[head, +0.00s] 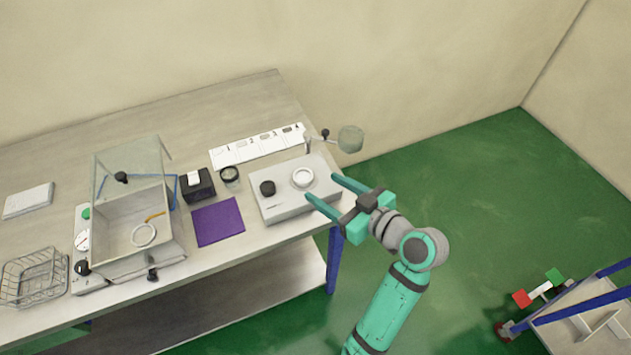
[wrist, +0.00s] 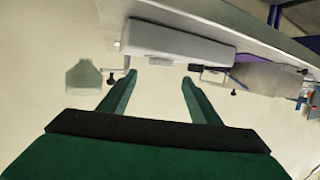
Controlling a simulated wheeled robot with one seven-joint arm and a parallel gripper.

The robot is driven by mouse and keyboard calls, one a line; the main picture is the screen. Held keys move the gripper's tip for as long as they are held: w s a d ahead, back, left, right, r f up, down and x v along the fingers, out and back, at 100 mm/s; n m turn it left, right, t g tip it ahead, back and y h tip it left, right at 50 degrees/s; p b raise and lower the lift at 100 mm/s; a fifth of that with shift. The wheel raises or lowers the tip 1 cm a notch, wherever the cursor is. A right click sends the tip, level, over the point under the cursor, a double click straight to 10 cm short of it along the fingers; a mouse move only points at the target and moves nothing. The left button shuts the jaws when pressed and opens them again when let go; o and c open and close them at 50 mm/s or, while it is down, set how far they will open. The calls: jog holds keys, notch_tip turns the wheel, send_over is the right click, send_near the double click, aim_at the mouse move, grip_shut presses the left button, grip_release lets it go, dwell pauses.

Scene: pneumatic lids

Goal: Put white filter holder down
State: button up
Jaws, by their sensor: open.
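A white ring-shaped holder (head: 303,177) rests on top of a light grey device (head: 275,207) with a black knob, near the table's right end. A second white ring (head: 143,235) lies inside the clear-lidded box at left. I cannot tell for sure which is the white filter holder. My gripper (head: 322,188) is open and empty, its fingers pointing left toward the grey device from its right side. In the wrist view, the fingers (wrist: 158,88) are apart with nothing between them, and the device's side (wrist: 180,42) shows beyond. The rings are not visible there.
The box (head: 112,250) has its clear lid raised. A purple mat (head: 218,222), black block (head: 197,186), small round jar (head: 229,175) and numbered white strip (head: 255,147) lie between. A clear round cover (head: 350,139) on an arm stands behind the device. A wire basket (head: 32,278) is far left.

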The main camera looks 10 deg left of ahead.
jog(key=shift+v, duration=2.7)
